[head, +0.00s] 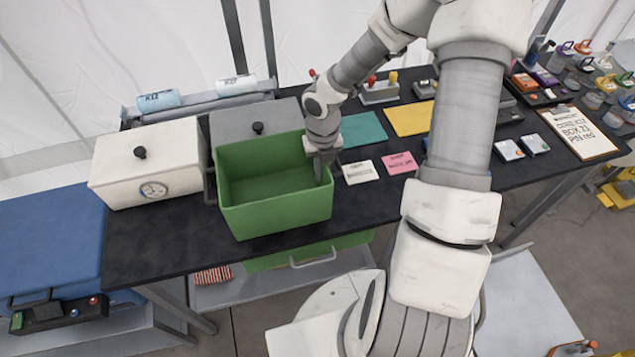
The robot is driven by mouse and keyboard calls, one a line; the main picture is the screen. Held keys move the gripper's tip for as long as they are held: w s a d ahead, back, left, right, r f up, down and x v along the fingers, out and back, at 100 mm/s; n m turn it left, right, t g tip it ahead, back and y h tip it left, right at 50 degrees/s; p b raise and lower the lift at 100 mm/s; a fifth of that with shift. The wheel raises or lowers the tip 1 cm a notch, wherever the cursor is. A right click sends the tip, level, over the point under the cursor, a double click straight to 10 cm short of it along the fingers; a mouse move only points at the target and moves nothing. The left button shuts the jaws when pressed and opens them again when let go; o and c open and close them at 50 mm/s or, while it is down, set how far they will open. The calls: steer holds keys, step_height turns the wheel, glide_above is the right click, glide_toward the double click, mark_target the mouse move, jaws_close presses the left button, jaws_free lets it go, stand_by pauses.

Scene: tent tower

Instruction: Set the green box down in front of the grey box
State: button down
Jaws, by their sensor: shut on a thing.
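The open green box (275,218) is upright and looks empty, in the middle left of the head view. My gripper (322,168) is shut on its right wall, reaching down from above. The grey box (262,112), with a black knob on its lid, stands directly behind the green box, which hides its front. The green box is over the front part of the dark table (160,245). I cannot tell whether its bottom touches the table top.
A white box (165,165) with a gauge stands to the left, close to the green box. Cards (360,172), coloured mats (408,118) and a clipboard (578,132) lie to the right. A blue cooler (50,235) is at far left. Bare table shows at front left.

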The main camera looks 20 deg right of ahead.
steer(key=shift+w+a+f, duration=0.2)
steer(key=shift+a+f, duration=0.05)
steer(key=shift+a, duration=0.2)
steer(key=shift+f, duration=2)
steer(key=shift+f+b, duration=0.15)
steer(key=shift+b, duration=0.15)
steer(key=c, duration=1)
jaws_free()
step_height(320, 180, up, 12)
steer(key=p, duration=0.1)
steer(key=shift+p, duration=0.35)
